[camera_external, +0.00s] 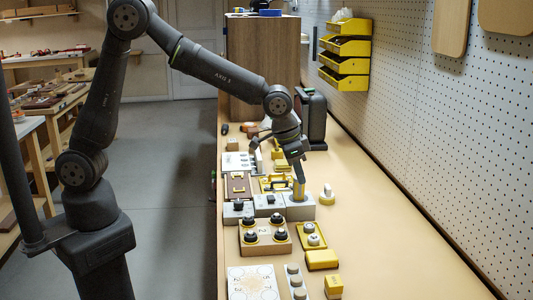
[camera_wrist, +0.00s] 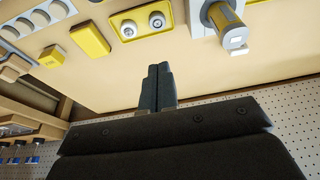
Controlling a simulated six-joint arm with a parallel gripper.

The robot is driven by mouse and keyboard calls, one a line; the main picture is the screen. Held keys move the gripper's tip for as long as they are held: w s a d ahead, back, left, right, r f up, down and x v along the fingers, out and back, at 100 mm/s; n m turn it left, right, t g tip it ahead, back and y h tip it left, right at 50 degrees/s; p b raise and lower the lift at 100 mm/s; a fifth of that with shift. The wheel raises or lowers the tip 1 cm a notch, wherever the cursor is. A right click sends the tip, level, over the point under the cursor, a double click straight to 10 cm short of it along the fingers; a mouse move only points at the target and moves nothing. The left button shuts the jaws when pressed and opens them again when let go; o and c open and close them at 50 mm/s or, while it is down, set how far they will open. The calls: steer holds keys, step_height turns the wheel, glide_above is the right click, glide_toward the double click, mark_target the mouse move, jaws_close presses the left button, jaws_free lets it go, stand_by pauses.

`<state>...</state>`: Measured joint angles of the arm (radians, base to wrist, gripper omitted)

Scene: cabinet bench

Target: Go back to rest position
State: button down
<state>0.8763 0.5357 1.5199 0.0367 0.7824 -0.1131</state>
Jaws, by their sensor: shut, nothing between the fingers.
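My gripper (camera_external: 300,172) is over the bench in the external view, its dark fingers pointing down close to an upright grey post with yellow (camera_external: 298,188) on a grey block. In the wrist view my gripper (camera_wrist: 157,72) has its two fingers together with nothing between them. A grey cylinder with a yellow band (camera_wrist: 225,18) stands beside the fingers there, apart from them in the picture. Whether the fingers touch the post is hard to tell from the external view.
A yellow tray with two round knobs (camera_external: 323,241), a yellow block (camera_external: 321,259) and a wooden box with black knobs (camera_external: 283,245) lie nearer on the bench. A small white-yellow piece (camera_external: 327,195) stands to the right. A pegboard wall (camera_external: 440,130) bounds the right; the right bench strip is clear.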

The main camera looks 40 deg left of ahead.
stand_by(0.3)
glide_above(306, 225)
step_height(306, 225, down, 9)
steer(key=shift+r, duration=0.15)
steer(key=shift+w+d+r, duration=0.1)
steer(key=shift+d+r, duration=0.05)
steer(key=shift+r, duration=0.15)
steer(key=shift+v, duration=2.1)
